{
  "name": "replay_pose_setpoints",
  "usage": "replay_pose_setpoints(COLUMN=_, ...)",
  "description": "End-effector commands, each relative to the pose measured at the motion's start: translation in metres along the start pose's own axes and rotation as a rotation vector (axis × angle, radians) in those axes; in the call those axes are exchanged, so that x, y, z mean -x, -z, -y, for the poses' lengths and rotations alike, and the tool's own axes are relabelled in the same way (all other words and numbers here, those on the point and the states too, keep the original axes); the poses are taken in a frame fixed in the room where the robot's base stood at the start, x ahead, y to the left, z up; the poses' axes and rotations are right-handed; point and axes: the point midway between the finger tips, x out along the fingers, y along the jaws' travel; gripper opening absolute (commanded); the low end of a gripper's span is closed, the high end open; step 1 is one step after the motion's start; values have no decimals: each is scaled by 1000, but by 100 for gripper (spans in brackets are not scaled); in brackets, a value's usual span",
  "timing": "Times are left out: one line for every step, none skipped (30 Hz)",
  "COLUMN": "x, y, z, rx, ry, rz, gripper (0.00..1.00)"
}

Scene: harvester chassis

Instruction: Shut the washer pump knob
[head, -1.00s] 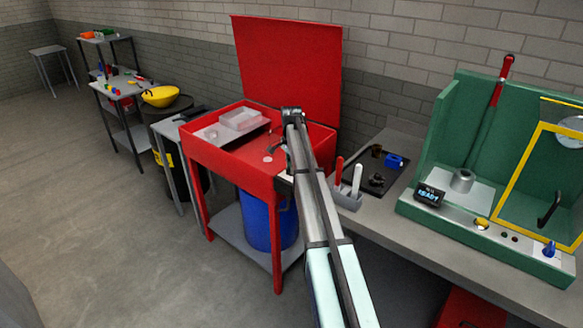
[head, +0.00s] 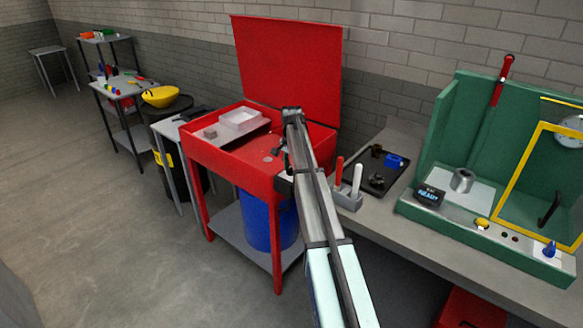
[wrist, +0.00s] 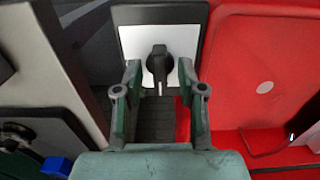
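The washer pump knob (wrist: 157,63) is black and sits on a white plate with a dark surround, beside the red parts washer (wrist: 262,60) in the wrist view. A white mark shows at its lower end, pointing down in the picture. My gripper (wrist: 160,92) is open, with one finger to the left and one to the right of the knob; no contact shows. In the head view the red washer (head: 232,168) stands with its lid up, and my arm hides most of the gripper and the knob at its right front side.
To the right, a bench (head: 378,213) carries a grey holder (head: 347,199), a dark tray (head: 376,180) and a green test fixture (head: 470,240).

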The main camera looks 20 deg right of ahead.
Motion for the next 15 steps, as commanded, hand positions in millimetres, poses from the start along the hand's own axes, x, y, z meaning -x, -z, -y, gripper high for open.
replay_pose_setpoints(x=1, y=0, z=0, rx=0, ry=0, rz=0, gripper=40)
replay_pose_setpoints(x=2, y=0, z=0, rx=0, ry=0, rz=0, gripper=40)
replay_pose_setpoints(x=4, y=0, z=0, rx=0, ry=1, rz=0, gripper=40)
replay_pose_setpoints(x=6, y=0, z=0, rx=0, ry=1, rz=-1, gripper=40)
replay_pose_setpoints(x=9, y=0, z=0, rx=0, ry=1, rz=-1, gripper=40)
replay_pose_setpoints(x=13, y=1, z=1, rx=0, ry=1, rz=-1, gripper=40)
replay_pose_setpoints(x=17, y=1, z=1, rx=-1, ry=2, rz=-2, gripper=40)
replay_pose_setpoints(x=22, y=1, z=1, rx=-1, ry=2, rz=-2, gripper=40)
replay_pose_setpoints(x=29, y=1, z=1, rx=0, ry=2, rz=-2, gripper=40)
replay_pose_setpoints(x=34, y=1, z=1, rx=0, ry=2, rz=-1, gripper=40)
replay_pose_setpoints(x=39, y=1, z=1, rx=0, ry=2, rz=-2, gripper=40)
replay_pose_setpoints(x=48, y=1, z=1, rx=0, ry=2, rz=-2, gripper=40)
replay_pose_setpoints(x=54, y=1, z=1, rx=0, ry=2, rz=-2, gripper=40)
replay_pose_setpoints(x=60, y=1, z=1, rx=0, ry=2, rz=-2, gripper=40)
replay_pose_setpoints(x=67, y=1, z=1, rx=0, ry=2, rz=-2, gripper=40)
